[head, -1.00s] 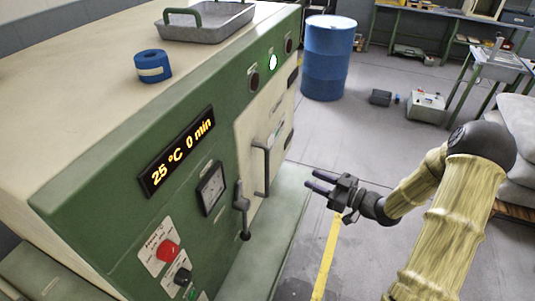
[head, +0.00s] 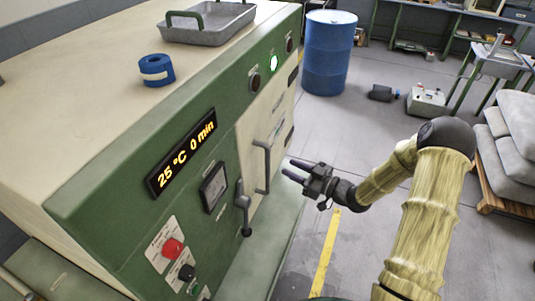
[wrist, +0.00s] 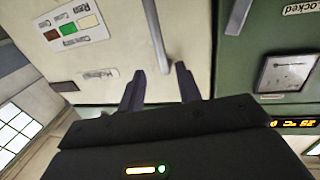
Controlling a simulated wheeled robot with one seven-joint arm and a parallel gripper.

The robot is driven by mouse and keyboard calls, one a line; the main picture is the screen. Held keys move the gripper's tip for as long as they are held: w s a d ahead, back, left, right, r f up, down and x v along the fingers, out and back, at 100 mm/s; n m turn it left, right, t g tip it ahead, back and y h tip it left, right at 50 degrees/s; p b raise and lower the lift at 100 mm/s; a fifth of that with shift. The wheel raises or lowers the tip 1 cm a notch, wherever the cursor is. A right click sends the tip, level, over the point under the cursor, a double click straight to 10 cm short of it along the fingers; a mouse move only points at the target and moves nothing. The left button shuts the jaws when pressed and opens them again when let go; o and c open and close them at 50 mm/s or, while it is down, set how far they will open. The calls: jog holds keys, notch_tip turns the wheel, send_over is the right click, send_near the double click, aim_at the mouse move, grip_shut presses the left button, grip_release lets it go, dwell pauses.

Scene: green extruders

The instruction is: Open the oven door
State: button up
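The oven is a green and cream cabinet. Its cream door (head: 281,105) is closed on the front face and carries a dark vertical bar handle (head: 262,168). A lever latch (head: 243,208) sits left of the door on the green panel. My gripper (head: 291,169) is open, fingers pointing left at the door, just right of the bar handle and apart from it in the head view. In the wrist view the two fingers (wrist: 160,84) are spread with nothing between them. The pale bar handle (wrist: 157,35) runs down to near the right finger; whether they touch is unclear.
The display (head: 181,155) reads 25 °C 0 min. A red button (head: 173,247) is below it. Blue tape (head: 156,71) and a grey tray (head: 207,24) lie on the oven top. A blue drum (head: 329,52) stands behind. The floor right of the oven is open.

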jog(key=p+x, duration=0.3)
jog(key=x, duration=0.6)
jog(key=shift+w+a, duration=0.2)
jog(key=shift+a, duration=0.15)
grip_shut()
